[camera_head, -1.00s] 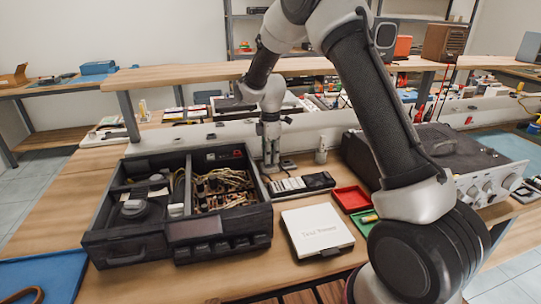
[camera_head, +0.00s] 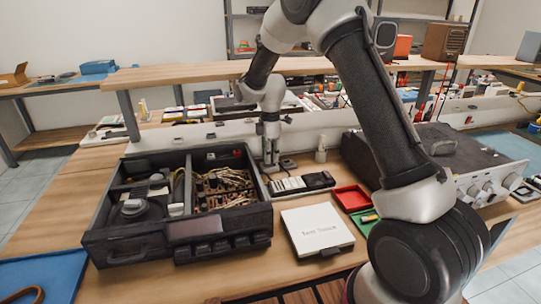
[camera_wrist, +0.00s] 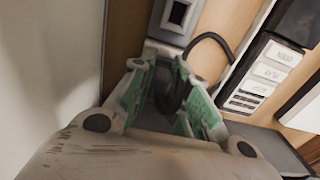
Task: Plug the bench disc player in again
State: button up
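The disc player (camera_head: 115,247) is the black open case at the left of the bench in the head view, with wiring and boards showing inside. My gripper (camera_head: 270,165) points down just behind its right rear corner. In the wrist view my gripper (camera_wrist: 163,68) has its green-padded fingers closed around a dark plug (camera_wrist: 168,92), mostly hidden between the pads. A black cable (camera_wrist: 211,36) arcs out from there towards the labelled strip. A grey square-faced socket block (camera_wrist: 178,14) lies just beyond the fingertips, apart from them; it also shows in the head view (camera_head: 288,164).
A black strip with white labelled blocks (camera_wrist: 262,82) lies close beside my gripper. A low pale wall (camera_head: 225,135) runs behind it. A white flat box (camera_head: 318,230), a red tray (camera_head: 350,198) and a grey-fronted unit (camera_head: 485,185) stand to the right.

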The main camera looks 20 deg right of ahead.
jog(key=o, duration=0.5)
jog(key=shift+c, duration=0.2)
notch_tip(320, 180, up, 17)
dwell(0.7)
